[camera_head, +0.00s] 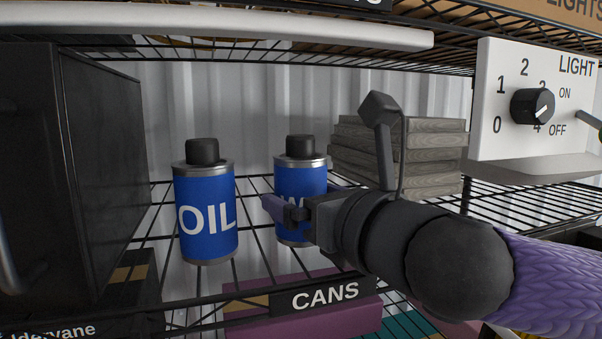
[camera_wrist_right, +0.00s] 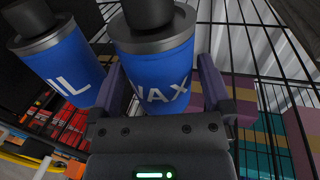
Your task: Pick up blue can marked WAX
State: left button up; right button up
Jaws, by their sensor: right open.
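The blue can marked WAX (camera_head: 301,180) stands upright on the wire shelf, with a grey rim and a black cap; my right gripper hides part of its label. My right gripper (camera_head: 290,207) reaches in from the right and is open. In the right wrist view, the WAX can (camera_wrist_right: 158,70) sits between the two purple-lined fingers of the gripper (camera_wrist_right: 160,88). I cannot tell whether either finger touches it. My left gripper is not in view.
A blue can marked OIL (camera_head: 205,210) stands just left of the WAX can. A black cabinet (camera_head: 105,150) is at the left. Stacked grey boards (camera_head: 425,150) lie behind at right. A LIGHT panel (camera_head: 500,135) is at the right. A CANS label (camera_head: 324,295) marks the shelf's front edge.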

jog(key=shift+x, duration=1.05)
jog(key=shift+s, duration=0.25)
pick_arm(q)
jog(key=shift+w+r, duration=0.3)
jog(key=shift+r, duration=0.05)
pick_arm(e)
jog(key=shift+w, duration=0.1)
jog(key=c, duration=1.3)
